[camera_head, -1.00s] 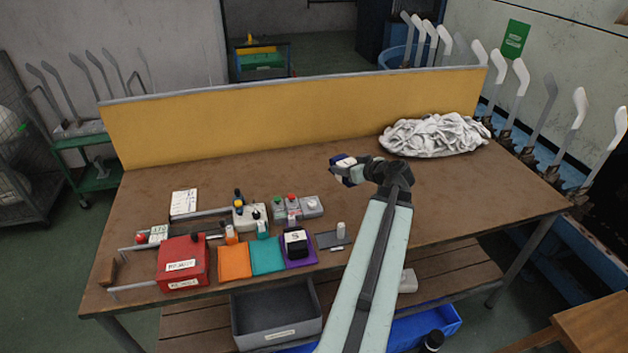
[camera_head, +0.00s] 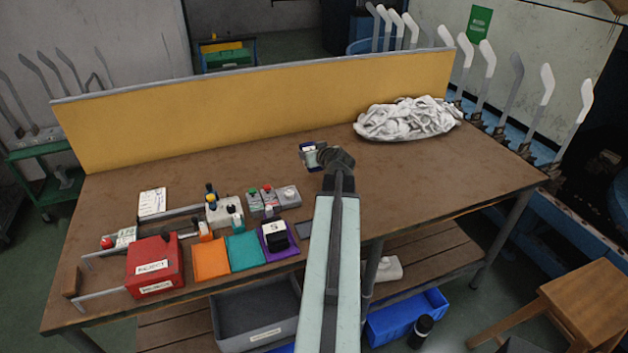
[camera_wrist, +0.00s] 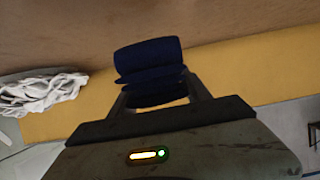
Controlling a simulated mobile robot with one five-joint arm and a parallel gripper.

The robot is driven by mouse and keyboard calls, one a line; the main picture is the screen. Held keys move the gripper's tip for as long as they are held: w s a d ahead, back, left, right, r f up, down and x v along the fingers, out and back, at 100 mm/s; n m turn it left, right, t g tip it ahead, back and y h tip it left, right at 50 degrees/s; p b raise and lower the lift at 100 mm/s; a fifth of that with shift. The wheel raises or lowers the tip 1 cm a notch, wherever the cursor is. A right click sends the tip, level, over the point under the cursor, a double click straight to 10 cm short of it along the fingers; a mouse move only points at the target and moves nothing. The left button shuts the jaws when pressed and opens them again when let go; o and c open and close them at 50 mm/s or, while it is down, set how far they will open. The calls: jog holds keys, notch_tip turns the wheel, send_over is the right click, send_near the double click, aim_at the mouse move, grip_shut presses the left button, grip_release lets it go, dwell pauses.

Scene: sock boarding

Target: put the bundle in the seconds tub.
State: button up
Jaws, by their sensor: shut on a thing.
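The bundle, navy with a pale patch (camera_head: 309,157), is held in my gripper (camera_head: 313,158) above the middle of the brown bench. In the wrist view the navy bundle (camera_wrist: 148,62) sits folded between the fingers of my gripper (camera_wrist: 160,98). A grey tub (camera_head: 255,306) with a white label on its front stands low under the bench's front edge and looks empty. A blue tub (camera_head: 408,318) stands to its right, partly behind my arm. The grey tub's label is too small to read, so I cannot tell which is the seconds tub.
A white cloth heap (camera_head: 408,119) lies at the bench's back right, before a yellow backboard (camera_head: 250,110). A red box (camera_head: 154,264), orange, teal and purple squares and small bottles fill the front left. A wooden stool (camera_head: 585,300) stands at the lower right.

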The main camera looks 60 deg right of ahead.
notch_tip(320, 180, down, 9)
jog(key=b, duration=0.7)
jog(key=shift+b, duration=0.35)
jog(key=shift+r, duration=0.2)
jog(key=shift+f, duration=0.25)
jog(key=o, duration=1.5)
jog(key=shift+r, duration=0.15)
jog(key=shift+r, duration=0.1)
